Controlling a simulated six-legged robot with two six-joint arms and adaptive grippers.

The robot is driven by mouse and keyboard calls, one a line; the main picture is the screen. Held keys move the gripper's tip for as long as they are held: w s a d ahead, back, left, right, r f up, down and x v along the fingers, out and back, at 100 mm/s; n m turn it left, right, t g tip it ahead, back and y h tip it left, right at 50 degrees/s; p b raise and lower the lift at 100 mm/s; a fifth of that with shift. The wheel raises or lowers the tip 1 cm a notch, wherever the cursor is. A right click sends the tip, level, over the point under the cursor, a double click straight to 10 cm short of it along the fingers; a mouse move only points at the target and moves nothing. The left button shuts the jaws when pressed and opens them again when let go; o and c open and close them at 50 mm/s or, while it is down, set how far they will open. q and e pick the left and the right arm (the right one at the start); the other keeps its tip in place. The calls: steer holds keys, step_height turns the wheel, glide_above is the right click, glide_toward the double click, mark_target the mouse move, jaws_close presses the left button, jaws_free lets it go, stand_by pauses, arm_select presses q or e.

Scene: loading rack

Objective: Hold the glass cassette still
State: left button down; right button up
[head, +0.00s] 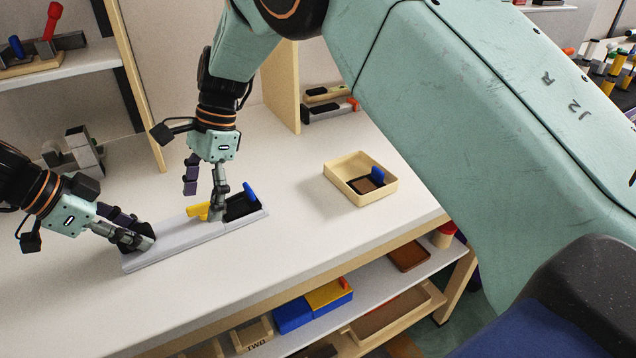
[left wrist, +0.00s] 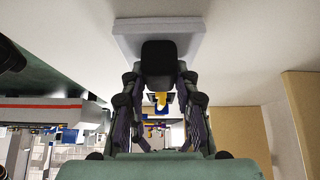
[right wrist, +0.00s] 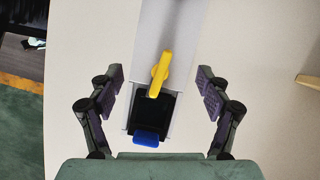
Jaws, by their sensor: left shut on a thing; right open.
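A long pale grey rack (head: 185,241) lies on the white table. A black cassette-like piece with a blue tab (head: 242,204) sits at its far right end; I take it for the glass cassette, but no glass shows clearly. A yellow lever (right wrist: 160,74) reaches to the piece's edge in the right wrist view. My left gripper (head: 143,238) is shut on a black block (left wrist: 159,62) at the rack's left end. My right gripper (head: 203,200) is open and points down over the rack near the yellow lever. In the right wrist view its fingers stand apart on both sides of the rack.
A cream tray (head: 341,181) to the right holds a dark brown piece with a blue tab. A blue and yellow box (head: 312,306) lies on the shelf below. A wooden upright (head: 283,85) stands behind. The table between rack and tray is clear.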

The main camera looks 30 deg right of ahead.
steer(key=v, duration=1.2)
steer(key=s+d+f+n+g+h, duration=0.1)
steer(key=s+d+f+h, duration=0.2)
steer(key=s+d, duration=0.2)
steer(key=s+d+f+n+g+h, duration=0.1)
steer(key=s+d+f+g+h, duration=0.1)
steer(key=s+d, duration=0.4)
steer(key=s+d+f+n+g+h, duration=0.1)
steer(key=s+d+f+h, duration=0.3)
steer(key=d, duration=0.8)
steer(key=shift+s+n+g+h, duration=0.35)
steer(key=shift+s+g, duration=0.35)
steer(key=shift+s, duration=0.3)
arm_select(q)
steer(key=c, duration=0.9)
jaws_free()
steer(key=shift+c, duration=0.2)
steer(key=v, duration=1.2)
